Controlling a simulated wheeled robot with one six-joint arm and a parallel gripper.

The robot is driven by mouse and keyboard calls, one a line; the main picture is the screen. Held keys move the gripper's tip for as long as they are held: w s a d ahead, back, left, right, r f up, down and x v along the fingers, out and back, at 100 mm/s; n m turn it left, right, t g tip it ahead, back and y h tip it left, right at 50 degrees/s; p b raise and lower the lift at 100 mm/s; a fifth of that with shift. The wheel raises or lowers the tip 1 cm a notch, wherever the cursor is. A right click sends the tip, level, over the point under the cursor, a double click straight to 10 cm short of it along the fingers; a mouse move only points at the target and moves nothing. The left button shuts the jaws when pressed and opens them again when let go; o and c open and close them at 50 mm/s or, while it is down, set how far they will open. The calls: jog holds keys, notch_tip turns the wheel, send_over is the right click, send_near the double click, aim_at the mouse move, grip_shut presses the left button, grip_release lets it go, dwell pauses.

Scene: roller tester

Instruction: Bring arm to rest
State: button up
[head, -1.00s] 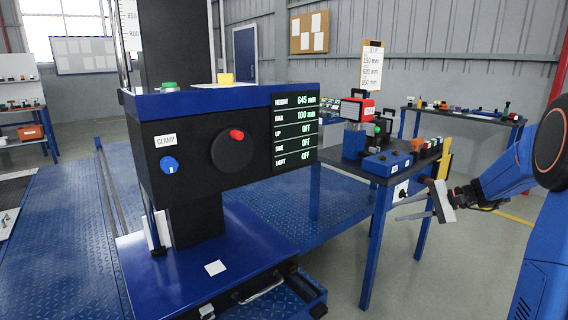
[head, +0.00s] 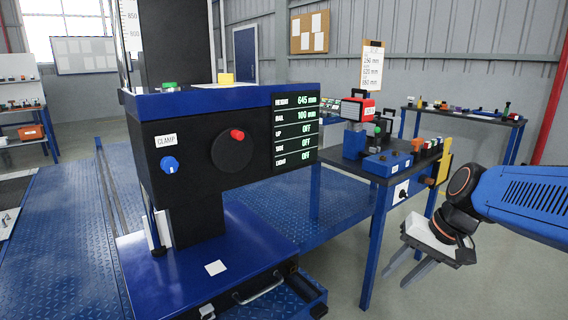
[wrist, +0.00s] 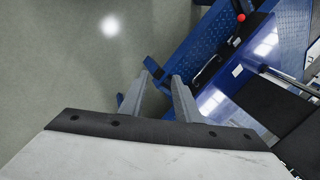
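My arm (head: 525,200) reaches in from the right edge of the head view, its forearm blue and nearly level. My gripper (head: 404,272) hangs at its end, pointing down and left, in free air in front of the blue-legged side table. Its two grey fingers are apart with nothing between them. The wrist view also shows my gripper (wrist: 162,77), its fingers apart and empty above the floor and the blue machine base.
The tester column with its display (head: 296,130) and red-knobbed dial (head: 232,150) stands at centre left. The side table (head: 345,160) holds a red-topped device (head: 357,109) and several small parts. A second table (head: 465,116) stands behind. Grey floor lies open below my gripper.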

jog(key=s+d+f+n+t+h, duration=0.1)
jog(key=s+n+h, duration=0.1)
jog(key=s, duration=0.4)
jog(key=s+d+f+n+t+h, duration=0.1)
jog(key=s+n, duration=0.1)
jog(key=s, duration=0.4)
jog(key=shift+s+d+f+h, duration=0.2)
jog(key=shift+d+f+h, duration=0.15)
jog(key=shift+f+h, duration=0.05)
dwell(0.8)
